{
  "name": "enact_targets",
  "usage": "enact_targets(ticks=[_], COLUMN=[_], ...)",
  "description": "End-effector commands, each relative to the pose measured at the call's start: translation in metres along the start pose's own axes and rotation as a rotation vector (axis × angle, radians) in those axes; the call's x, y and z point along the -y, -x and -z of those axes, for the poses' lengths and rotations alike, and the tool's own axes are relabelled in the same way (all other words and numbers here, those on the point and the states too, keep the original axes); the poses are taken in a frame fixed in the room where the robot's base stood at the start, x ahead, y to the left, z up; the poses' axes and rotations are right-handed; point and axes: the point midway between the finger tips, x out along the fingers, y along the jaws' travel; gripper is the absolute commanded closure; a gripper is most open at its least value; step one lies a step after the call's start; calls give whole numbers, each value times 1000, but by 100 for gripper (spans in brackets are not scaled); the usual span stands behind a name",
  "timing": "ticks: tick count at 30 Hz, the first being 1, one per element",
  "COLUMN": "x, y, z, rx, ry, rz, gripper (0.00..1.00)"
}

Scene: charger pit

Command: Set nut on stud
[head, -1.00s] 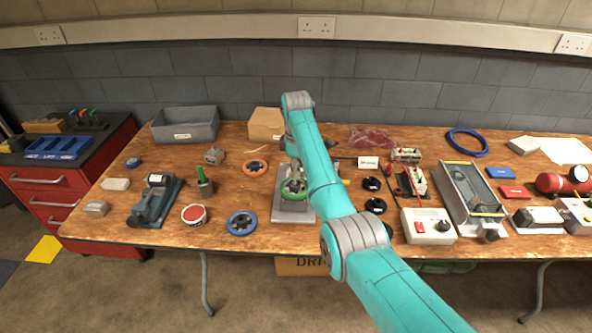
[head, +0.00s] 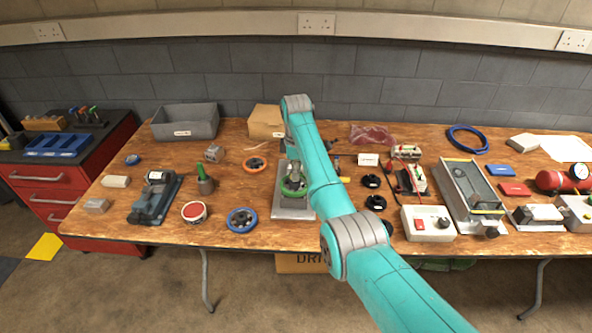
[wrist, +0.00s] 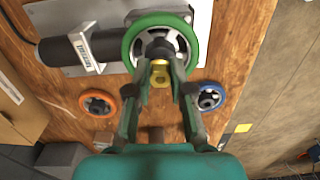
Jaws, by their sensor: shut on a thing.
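A green-rimmed wheel (wrist: 137,27) with a dark hub sits on a machine with a grey metal base plate (wrist: 60,14); it also shows in the head view (head: 293,193). My gripper (wrist: 163,66) is at the hub, its two fingers closed in on a small piece there. A brass-yellow part (wrist: 160,79) shows between the fingers, just below the hub; I take it to be the nut, but its outline is partly covered. The stud is hidden by the fingers and hub. In the head view my arm covers part of the gripper.
An orange wheel (head: 255,164) and a blue wheel (head: 242,221) lie on the wooden table (head: 330,234) to the left. A red-topped round tin (head: 194,212) is further left.

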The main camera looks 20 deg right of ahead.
Motion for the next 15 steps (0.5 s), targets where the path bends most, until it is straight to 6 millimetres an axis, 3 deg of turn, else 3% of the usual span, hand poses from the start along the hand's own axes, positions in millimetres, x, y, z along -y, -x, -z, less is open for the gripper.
enact_targets(ticks=[13, 14, 15], x=[0, 0, 0], y=[-8, -8, -8], z=[0, 0, 0], rx=[0, 0, 0], ry=[0, 0, 0], rz=[0, 0, 0], gripper=[100, 76, 66])
